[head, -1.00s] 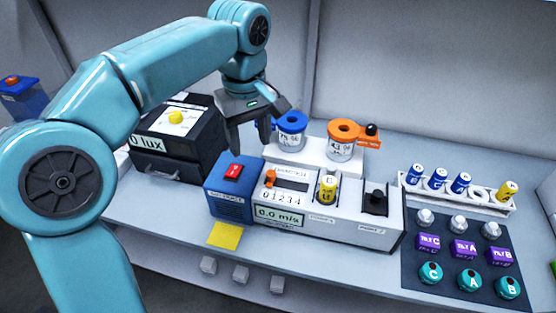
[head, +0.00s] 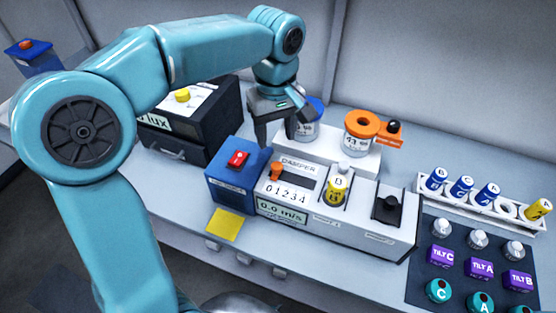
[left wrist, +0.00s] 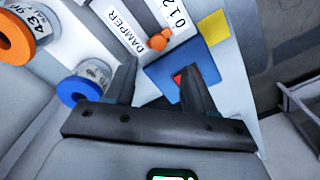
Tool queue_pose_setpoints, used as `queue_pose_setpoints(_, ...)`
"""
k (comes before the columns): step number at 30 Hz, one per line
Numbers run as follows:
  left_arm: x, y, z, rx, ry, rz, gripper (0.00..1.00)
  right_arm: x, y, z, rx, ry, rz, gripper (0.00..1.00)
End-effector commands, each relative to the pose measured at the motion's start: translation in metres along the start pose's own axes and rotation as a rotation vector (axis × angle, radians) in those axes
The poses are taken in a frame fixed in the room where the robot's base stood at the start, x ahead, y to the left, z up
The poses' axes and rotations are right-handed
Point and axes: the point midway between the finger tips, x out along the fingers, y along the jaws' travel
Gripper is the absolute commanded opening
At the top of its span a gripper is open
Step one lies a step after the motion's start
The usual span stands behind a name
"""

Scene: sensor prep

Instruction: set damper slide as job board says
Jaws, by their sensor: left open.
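The damper slide is an orange knob (head: 277,170) at the left end of a slot marked DAMPER, near the 0 of a 0 to 4 scale (head: 286,193). The knob also shows in the left wrist view (left wrist: 159,40). The slide is on a white unit (head: 340,222) whose display (head: 282,213) reads 0.0 m/s. My left gripper (head: 278,138) is open and empty, above and behind the knob. In the left wrist view its fingers (left wrist: 156,80) point toward the unit, with the knob beyond and between them. The job board is not in view. My right gripper is not in view.
A blue box with a red switch (head: 237,160) adjoins the unit's left end. Behind stand a blue-ringed jar (head: 308,130), partly hidden by my gripper, and an orange-ringed jar (head: 360,146). A black lux box (head: 215,115) stands left.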

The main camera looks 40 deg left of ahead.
Motion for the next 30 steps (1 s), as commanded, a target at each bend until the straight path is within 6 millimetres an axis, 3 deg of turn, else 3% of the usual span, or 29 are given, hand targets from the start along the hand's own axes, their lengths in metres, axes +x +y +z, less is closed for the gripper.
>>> queue_pose_setpoints(6,0.053,0.0,0.001,0.0,-0.002,-0.005,0.55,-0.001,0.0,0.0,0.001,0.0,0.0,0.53)
queue_pose_setpoints(12,0.085,0.002,0.0,0.001,-0.001,-0.003,0.55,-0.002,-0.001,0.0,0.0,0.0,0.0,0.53)
queue_pose_setpoints(18,0.097,0.004,-0.001,0.0,0.0,-0.001,0.55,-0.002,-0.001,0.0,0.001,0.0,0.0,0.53)
queue_pose_setpoints(25,0.098,0.004,-0.002,0.0,0.0,0.0,0.55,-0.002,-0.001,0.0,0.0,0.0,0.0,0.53)
queue_pose_setpoints(26,0.098,0.004,-0.002,0.0,0.0,0.0,0.48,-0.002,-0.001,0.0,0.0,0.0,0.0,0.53)
queue_pose_setpoints(30,0.098,0.004,-0.001,0.0,0.0,0.0,0.03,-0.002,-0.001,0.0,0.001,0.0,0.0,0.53)
